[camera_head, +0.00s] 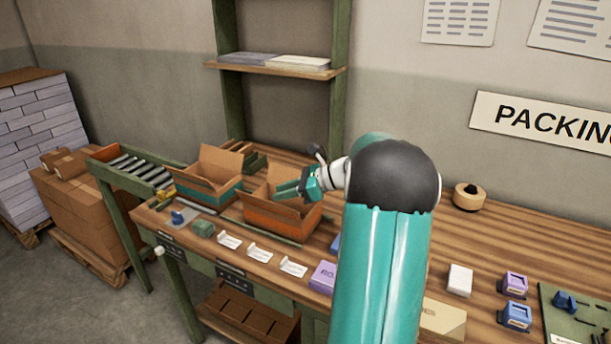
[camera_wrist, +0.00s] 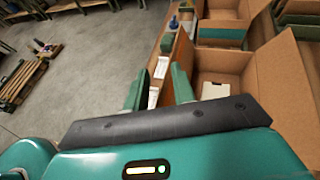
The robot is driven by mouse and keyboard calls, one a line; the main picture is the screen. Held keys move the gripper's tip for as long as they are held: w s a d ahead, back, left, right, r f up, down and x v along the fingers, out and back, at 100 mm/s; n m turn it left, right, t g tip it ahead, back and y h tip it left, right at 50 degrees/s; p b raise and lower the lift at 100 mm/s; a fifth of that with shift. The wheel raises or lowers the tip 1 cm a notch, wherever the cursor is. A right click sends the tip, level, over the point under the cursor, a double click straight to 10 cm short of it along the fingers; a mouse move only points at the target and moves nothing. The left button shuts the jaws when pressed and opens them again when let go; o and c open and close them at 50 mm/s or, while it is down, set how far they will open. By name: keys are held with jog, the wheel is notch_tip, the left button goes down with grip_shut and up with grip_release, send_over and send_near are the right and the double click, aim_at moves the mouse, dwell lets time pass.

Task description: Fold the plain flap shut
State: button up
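An open cardboard box with an orange stripe (camera_head: 268,217) stands on the bench, with raised flaps; a back flap (camera_head: 284,175) is upright. A wide flap (camera_wrist: 283,68) leans outward on the other side. A white item (camera_wrist: 216,90) lies inside. I cannot tell which flap is the plain one.
A teal-striped open box (camera_head: 203,190) stands to the left, beside a roller conveyor (camera_head: 135,166). White cards (camera_head: 260,254) and a purple box (camera_head: 323,277) lie along the bench front. A tape roll (camera_head: 468,196) and small boxes stand to the right.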

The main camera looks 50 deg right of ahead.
jog(key=s+d+f+m+t+h, duration=0.25)
jog(key=s+d+m, duration=0.2)
jog(key=d, duration=0.55)
jog(key=s+d+f+m+t+h, duration=0.1)
jog(key=s+d+f+m+t, duration=0.25)
jog(key=d, duration=0.65)
jog(key=shift+m+t+y, duration=0.25)
jog(key=shift+m+t, duration=0.05)
jog(key=shift+m, duration=0.3)
jog(key=x, duration=0.9)
jog(key=r+x, duration=0.1)
jog(key=x, duration=0.3)
jog(key=shift+w, duration=0.35)
jog(key=shift+c, duration=0.3)
grip_shut()
